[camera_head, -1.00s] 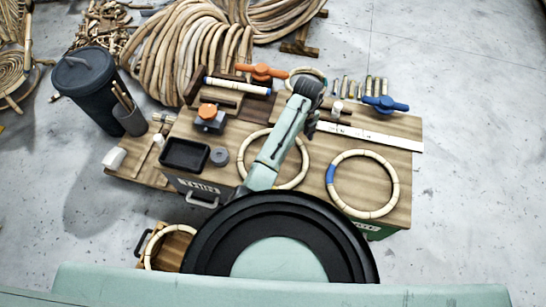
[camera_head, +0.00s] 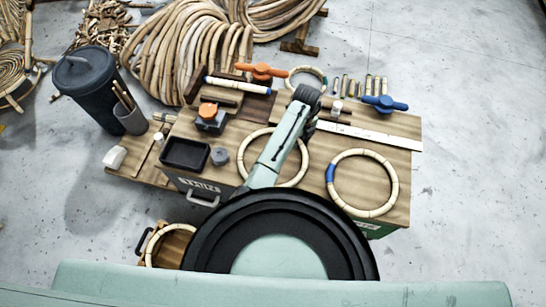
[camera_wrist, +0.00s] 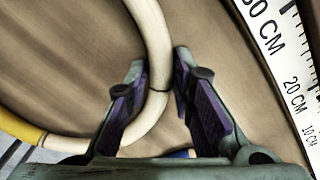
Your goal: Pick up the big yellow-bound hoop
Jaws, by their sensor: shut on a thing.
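The big yellow-bound hoop (camera_wrist: 150,28) is pale rattan, and its yellow binding (camera_wrist: 16,126) shows at the left of the wrist view. My gripper (camera_wrist: 160,72) has one finger on each side of the hoop's rim and is shut on it, close to the wooden tabletop. In the head view the middle hoop (camera_head: 243,153) lies partly hidden behind my arm. No yellow binding shows there, and my fingertips are hidden.
A blue-bound hoop (camera_head: 363,211) lies to the right on the workbench (camera_head: 319,172). A ruler (camera_head: 370,136) lies behind it, also close beside my gripper in the wrist view. A black tray (camera_head: 184,154) and grey puck (camera_head: 220,156) stand left. A smaller hoop (camera_head: 319,73) lies at the back.

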